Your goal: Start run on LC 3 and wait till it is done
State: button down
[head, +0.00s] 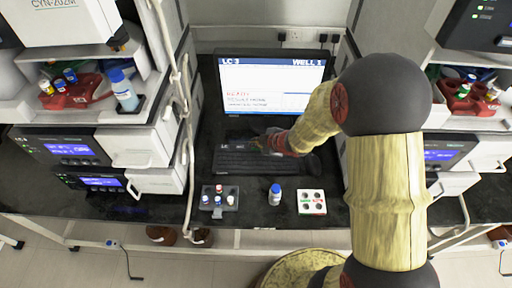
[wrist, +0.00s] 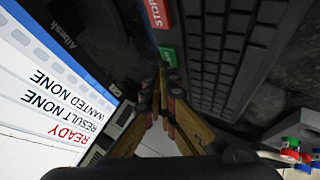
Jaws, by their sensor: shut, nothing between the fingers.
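The LC 3 monitor (head: 275,85) stands at the back of the bench and reads "LC 3", "WELL 1" and a red "READY". In the wrist view its screen (wrist: 45,90) reads "READY", "RESULT NONE" and "WANTED NONE". A red STOP button (wrist: 153,12) and a green button (wrist: 168,56) lie between screen and keyboard. My gripper (wrist: 163,78) is shut and empty, its fingertips right by the green button; I cannot tell whether they touch it. The green button's label is mostly hidden. In the head view my gripper (head: 262,142) is over the strip behind the keyboard.
The keyboard (head: 250,163) lies in front of the monitor. Nearer the front edge are a grey rack (head: 219,198) with several vials, a blue-capped vial (head: 275,195) and a white holder (head: 312,201). Instrument stacks (head: 100,150) flank the bench on both sides.

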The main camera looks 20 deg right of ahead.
aim_at(255, 149)
jog(key=shift+f+b, duration=0.3)
jog(key=shift+f, duration=0.15)
dwell(0.5)
jog(key=shift+r, duration=0.1)
jog(key=shift+r+p, duration=0.75)
jog(key=shift+p, duration=0.15)
jog(key=shift+r, duration=0.1)
notch_tip(255, 149, up, 5)
jog(key=p, duration=0.5)
dwell(5.2)
